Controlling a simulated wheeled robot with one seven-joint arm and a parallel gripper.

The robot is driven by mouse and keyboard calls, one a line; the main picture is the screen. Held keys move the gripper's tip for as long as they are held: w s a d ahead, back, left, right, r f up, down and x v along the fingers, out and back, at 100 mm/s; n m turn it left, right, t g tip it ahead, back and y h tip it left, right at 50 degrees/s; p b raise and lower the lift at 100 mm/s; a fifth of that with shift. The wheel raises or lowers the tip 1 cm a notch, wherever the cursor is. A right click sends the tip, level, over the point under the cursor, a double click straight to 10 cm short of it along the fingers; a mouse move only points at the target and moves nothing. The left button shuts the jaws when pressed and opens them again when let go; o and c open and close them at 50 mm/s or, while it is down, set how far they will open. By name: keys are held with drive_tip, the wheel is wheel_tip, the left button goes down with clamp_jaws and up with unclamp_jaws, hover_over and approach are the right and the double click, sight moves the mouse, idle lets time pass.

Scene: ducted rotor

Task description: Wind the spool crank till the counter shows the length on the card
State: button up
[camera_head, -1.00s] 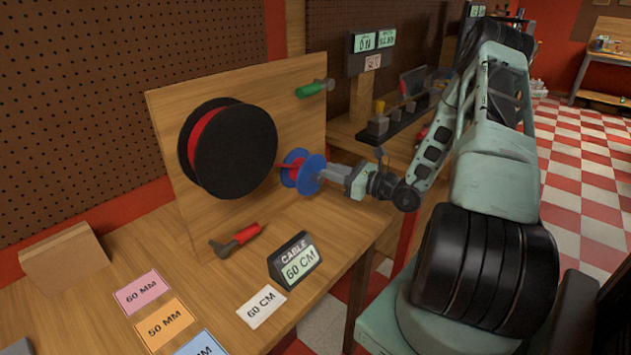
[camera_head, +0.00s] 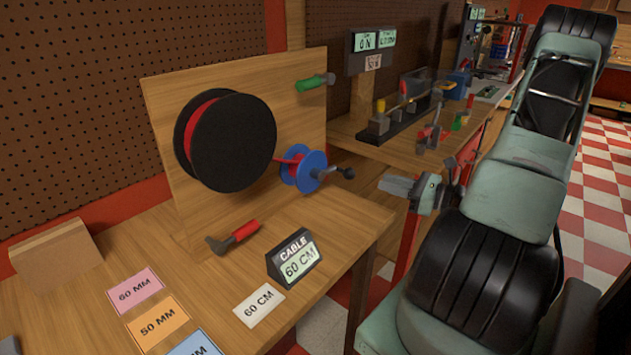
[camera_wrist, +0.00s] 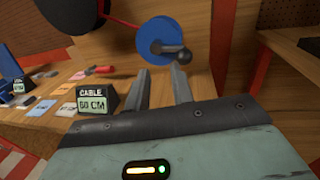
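The blue spool (camera_head: 303,171) is mounted on the upright wooden board, with red cable running to it from the big black reel (camera_head: 232,142). Its crank (camera_head: 335,174) has a dark knob and points right. The counter (camera_head: 295,256), labelled CABLE, reads 60 CM. The white card (camera_head: 259,303) beside it also reads 60 CM. My gripper (camera_head: 385,185) is to the right of the crank, apart from it. In the wrist view my gripper (camera_wrist: 158,78) has its two fingers apart with nothing between them, and the crank knob (camera_wrist: 184,55) lies beyond the fingertips.
A red-handled tool (camera_head: 236,236) lies on the bench below the reel. Pink (camera_head: 135,290) and orange (camera_head: 163,322) cards lie at the front, with a wooden block (camera_head: 57,255) at left. Another bench (camera_head: 400,152) with tools stands behind at right.

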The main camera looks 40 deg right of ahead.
drive_tip(key=shift+v, duration=0.85)
drive_tip(key=shift+s, duration=0.1)
drive_tip(key=v, duration=0.4)
drive_tip(key=shift+s+a, duration=0.35)
drive_tip(key=shift+s, duration=0.1)
drive_tip(key=b+v, duration=0.3)
drive_tip(key=v, duration=1.4)
drive_tip(key=shift+s, duration=0.2)
drive_tip(key=shift+d, duration=0.15)
